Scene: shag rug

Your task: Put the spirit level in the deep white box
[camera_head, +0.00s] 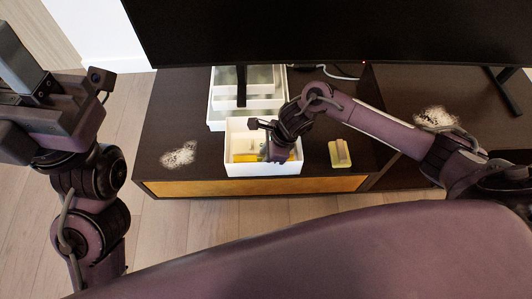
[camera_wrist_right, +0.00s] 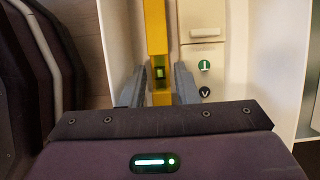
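The deep white box (camera_head: 262,170) stands at the front edge of the dark cabinet. The yellow spirit level (camera_head: 291,157) lies across the inside of this box, partly hidden by my right gripper (camera_head: 277,150). In the right wrist view the spirit level (camera_wrist_right: 156,35), with a green vial, runs between the two grey fingers of my right gripper (camera_wrist_right: 160,80). The fingers look closed against its sides. Whether the level touches the box floor I cannot tell. My left arm is at the left, away from the box; its fingers are not clearly visible.
Paler white trays (camera_head: 219,101) stand behind the box, under a large black screen (camera_head: 330,30). A yellow block with a pale grip (camera_head: 340,154) lies right of the box. White fluffy patches (camera_head: 180,155) lie on the cabinet. Pale items (camera_wrist_right: 205,55) show inside the box.

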